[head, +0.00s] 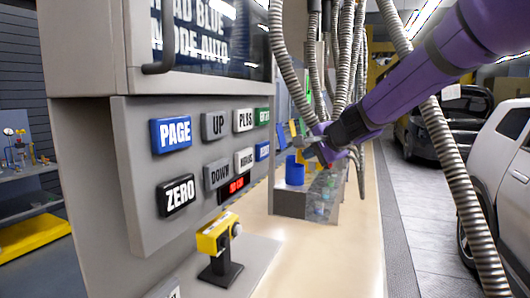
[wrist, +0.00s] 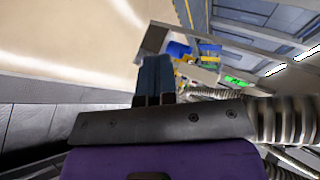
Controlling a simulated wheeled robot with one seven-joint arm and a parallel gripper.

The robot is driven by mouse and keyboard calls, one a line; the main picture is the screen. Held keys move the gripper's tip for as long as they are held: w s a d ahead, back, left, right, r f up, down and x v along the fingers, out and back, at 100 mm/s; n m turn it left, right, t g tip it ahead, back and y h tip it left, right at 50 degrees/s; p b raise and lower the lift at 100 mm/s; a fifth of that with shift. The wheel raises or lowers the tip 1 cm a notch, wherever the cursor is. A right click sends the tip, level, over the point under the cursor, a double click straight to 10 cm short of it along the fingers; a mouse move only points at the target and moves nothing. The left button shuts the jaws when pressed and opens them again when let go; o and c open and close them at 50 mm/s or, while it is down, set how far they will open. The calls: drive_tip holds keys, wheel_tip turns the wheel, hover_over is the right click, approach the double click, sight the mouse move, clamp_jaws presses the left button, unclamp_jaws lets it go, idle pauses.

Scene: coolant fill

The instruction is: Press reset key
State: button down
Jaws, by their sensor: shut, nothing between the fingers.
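The grey control panel (head: 140,228) stands at left in the head view. Its keys include a blue PAGE key (head: 171,134), a black ZERO key (head: 177,194), a grey UP key (head: 214,124), a grey DOWN key (head: 217,173), a green key (head: 262,116) and a small blue key (head: 262,151). My gripper (head: 326,160) is beyond the panel to the right, apart from the keys. In the wrist view its dark fingers (wrist: 153,80) are together, with nothing between them.
A yellow device (head: 213,236) on a black stand is in front of the panel. A blue cup (head: 294,172) stands on a grey box (head: 290,203) near my gripper. Ribbed hoses (head: 455,175) hang around my arm. Cars (head: 500,180) stand at right. The near bench top (head: 330,265) is clear.

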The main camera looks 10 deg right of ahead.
approach(268, 154)
drive_tip(key=shift+d+f+x, duration=0.1)
drive_tip(key=shift+d+x, duration=0.05)
drive_tip(key=shift+x, duration=0.7)
drive_tip(key=shift+d+f+x, duration=0.1)
drive_tip(key=shift+x, duration=0.75)
drive_tip(key=shift+d+f+x, duration=0.15)
drive_tip(key=shift+x, duration=0.7)
drive_tip(key=shift+w+a, duration=0.15)
drive_tip(key=shift+a, duration=0.15)
drive_tip(key=shift+w+a, duration=0.25)
drive_tip(key=shift+a, duration=0.2)
idle(1.2)
drive_tip(key=shift+d, duration=0.1)
drive_tip(key=shift+s+d, duration=0.55)
drive_tip(key=shift+d, duration=0.1)
drive_tip(key=shift+d, duration=0.1)
drive_tip(key=shift+s+d, duration=0.7)
drive_tip(key=shift+d, duration=0.25)
drive_tip(key=shift+s+d, duration=0.75)
drive_tip(key=shift+d, duration=0.25)
